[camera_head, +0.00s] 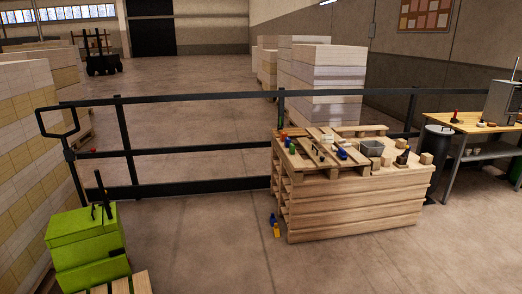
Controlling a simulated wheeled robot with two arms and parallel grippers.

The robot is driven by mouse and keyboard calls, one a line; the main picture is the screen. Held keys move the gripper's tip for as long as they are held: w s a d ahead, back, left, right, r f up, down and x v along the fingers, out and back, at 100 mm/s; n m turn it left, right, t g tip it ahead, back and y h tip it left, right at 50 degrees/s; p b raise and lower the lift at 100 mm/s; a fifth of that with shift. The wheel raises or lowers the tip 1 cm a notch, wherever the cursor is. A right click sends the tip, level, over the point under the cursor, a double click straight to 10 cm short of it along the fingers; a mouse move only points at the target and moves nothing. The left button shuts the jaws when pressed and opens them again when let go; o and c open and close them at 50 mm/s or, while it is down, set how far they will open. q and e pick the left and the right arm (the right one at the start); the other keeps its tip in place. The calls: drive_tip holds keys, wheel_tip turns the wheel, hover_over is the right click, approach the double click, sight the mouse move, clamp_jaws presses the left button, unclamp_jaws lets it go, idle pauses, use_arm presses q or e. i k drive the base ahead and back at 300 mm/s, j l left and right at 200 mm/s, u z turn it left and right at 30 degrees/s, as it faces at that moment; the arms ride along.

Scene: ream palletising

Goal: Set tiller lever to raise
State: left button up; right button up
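A green pallet truck body (88,250) stands at the lower left. A black loop handle (58,122), which looks like its tiller handle, rises above and behind it, at the end of the dark railing. Thin black upright parts (102,196) stand on top of the green body. A small red knob (93,150) shows just right of the handle's stem; I cannot tell whether it is the tiller lever's tip or what position the lever is in. Neither of my grippers is in view.
Wooden pallet forms a stacked bench (355,215) with small bottles and blocks on it. A dark railing (190,148) crosses behind. Stacked reams (22,165) stand at the left. A workbench (468,122) and a dark bin (436,150) are at the right. The middle floor (205,245) is clear.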

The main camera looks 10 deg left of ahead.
sight(92, 149)
drive_tip(key=i+j+u, duration=0.1)
drive_tip(key=i+u, duration=0.15)
drive_tip(key=i, duration=0.95)
drive_tip(key=i+l+u, duration=0.2)
drive_tip(key=i, duration=1)
drive_tip(key=i+u, duration=0.35)
drive_tip(key=i, duration=0.2)
drive_tip(key=i+u, duration=0.3)
drive_tip(key=i, duration=0.25)
drive_tip(key=i+l+u, duration=0.35)
drive_tip(key=i, duration=0.15)
drive_tip(key=i+u, duration=0.8)
drive_tip(key=i+l+u, duration=0.15)
drive_tip(key=u, duration=0.25)
drive_tip(key=i+l+u, duration=0.35)
